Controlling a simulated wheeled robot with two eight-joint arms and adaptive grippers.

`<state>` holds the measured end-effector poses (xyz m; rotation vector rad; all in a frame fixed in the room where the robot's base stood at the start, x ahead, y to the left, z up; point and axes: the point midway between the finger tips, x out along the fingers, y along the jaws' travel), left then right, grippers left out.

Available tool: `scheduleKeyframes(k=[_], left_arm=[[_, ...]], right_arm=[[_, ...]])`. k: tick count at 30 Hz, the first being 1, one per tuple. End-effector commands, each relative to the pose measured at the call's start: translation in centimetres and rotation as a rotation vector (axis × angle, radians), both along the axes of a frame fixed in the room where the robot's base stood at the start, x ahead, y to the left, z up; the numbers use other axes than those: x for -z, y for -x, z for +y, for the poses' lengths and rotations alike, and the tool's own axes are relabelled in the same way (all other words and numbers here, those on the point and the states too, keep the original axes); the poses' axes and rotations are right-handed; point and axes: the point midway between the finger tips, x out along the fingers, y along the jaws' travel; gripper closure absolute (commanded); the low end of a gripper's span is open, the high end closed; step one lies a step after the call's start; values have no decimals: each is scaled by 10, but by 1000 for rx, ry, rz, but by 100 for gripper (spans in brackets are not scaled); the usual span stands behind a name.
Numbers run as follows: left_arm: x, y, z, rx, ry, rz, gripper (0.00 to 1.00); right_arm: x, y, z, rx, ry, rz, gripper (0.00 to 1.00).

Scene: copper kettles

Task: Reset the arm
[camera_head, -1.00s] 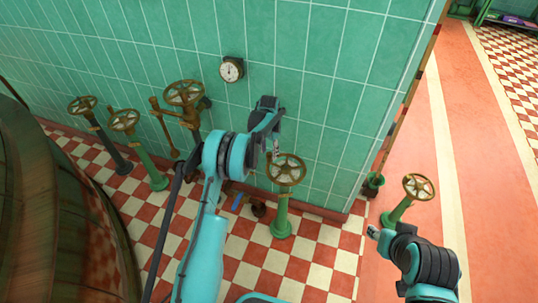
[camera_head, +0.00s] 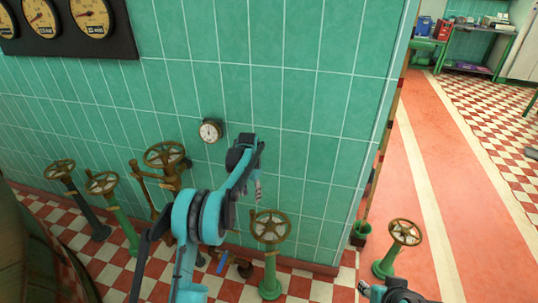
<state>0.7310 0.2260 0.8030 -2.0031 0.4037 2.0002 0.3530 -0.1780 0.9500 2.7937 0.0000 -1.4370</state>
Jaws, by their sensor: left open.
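My left arm reaches up from the bottom middle in front of the green tiled wall (camera_head: 330,95). My left gripper (camera_head: 257,188) is at its end, pointing down, open and with nothing seen in it. It is above and a little left of the green valve post with a brass handwheel (camera_head: 271,226), apart from it in the picture. Part of my right arm (camera_head: 398,293) shows at the bottom right edge, below another handwheel (camera_head: 404,232). Its gripper's fingers cannot be made out clearly.
Several handwheel valves, one with a large wheel (camera_head: 164,154), stand along the wall at left. A small round gauge (camera_head: 211,130) and a gauge panel (camera_head: 70,45) hang on the wall. A dark kettle (camera_head: 25,250) fills the lower left. The red floor (camera_head: 425,150) at right is open.

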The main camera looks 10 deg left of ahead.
Motion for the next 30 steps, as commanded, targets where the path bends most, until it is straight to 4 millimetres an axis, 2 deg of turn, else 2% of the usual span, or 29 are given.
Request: scheduleKeyframes(k=[5, 8, 11, 15, 21, 25, 30], left_arm=[[-11, 4, -1, -7, -1, -11, 56], [-38, 15, -5, -25, -2, -41, 56], [-75, 36, -10, -55, -2, -88, 56], [-124, 75, -17, -103, 1, -165, 56], [-174, 145, -27, -174, 14, -272, 56], [-191, 196, -33, -217, 28, -342, 56], [-195, 262, -39, -274, 53, -432, 56]], right_arm=[[0, 0, 0, 0, 0, 0, 61], [0, 0, 0, 0, 0, 0, 61], [0, 0, 0, 0, 0, 0, 61], [0, 0, 0, 0, 0, 0, 61], [0, 0, 0, 0, 0, 0, 61], [0, 0, 0, 0, 0, 0, 61], [0, 0, 0, 0, 0, 0, 61]])
